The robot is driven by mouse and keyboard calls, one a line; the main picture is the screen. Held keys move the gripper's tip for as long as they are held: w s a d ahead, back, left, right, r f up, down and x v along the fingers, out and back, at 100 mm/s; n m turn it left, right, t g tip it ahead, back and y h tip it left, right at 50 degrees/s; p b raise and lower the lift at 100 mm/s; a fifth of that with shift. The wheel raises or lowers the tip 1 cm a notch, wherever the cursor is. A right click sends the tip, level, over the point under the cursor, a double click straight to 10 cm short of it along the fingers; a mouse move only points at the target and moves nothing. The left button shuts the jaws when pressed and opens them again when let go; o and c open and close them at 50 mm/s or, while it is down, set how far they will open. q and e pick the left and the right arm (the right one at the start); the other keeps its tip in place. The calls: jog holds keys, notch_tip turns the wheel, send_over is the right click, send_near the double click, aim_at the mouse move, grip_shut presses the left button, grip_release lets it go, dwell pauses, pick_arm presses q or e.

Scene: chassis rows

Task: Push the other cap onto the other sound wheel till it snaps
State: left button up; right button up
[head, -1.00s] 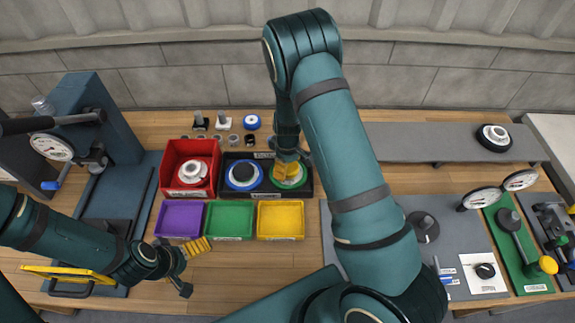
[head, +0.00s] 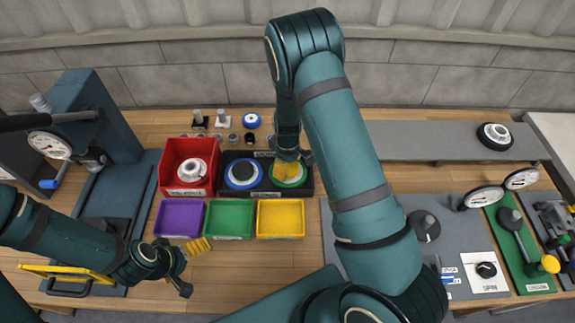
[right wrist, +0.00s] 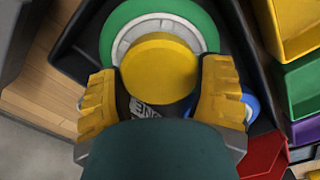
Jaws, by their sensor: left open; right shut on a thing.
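The green-rimmed wheel (head: 289,181) lies in the right part of the black tray (head: 309,186). The wheel's pale hub ring also shows in the right wrist view (right wrist: 126,38). My right gripper (head: 287,169) points down over this wheel. It is shut on a round yellow cap (right wrist: 158,68), which sits over the wheel's centre with one finger on each side. I cannot tell whether the cap is fully seated. My left gripper (head: 193,268) is open and empty above the table, before the bins.
A red bin (head: 168,165) holds a white wheel (head: 191,170). Purple (head: 180,219), green (head: 229,219) and yellow (head: 280,218) bins stand empty before the tray. A dark press with a gauge (head: 48,144) stands left. Another wheel (head: 495,135) lies on the grey shelf (head: 420,143).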

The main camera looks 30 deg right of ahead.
jog(key=shift+f, duration=0.15)
jog(key=o, duration=1)
notch_tip(320, 180, up, 12)
dwell(0.5)
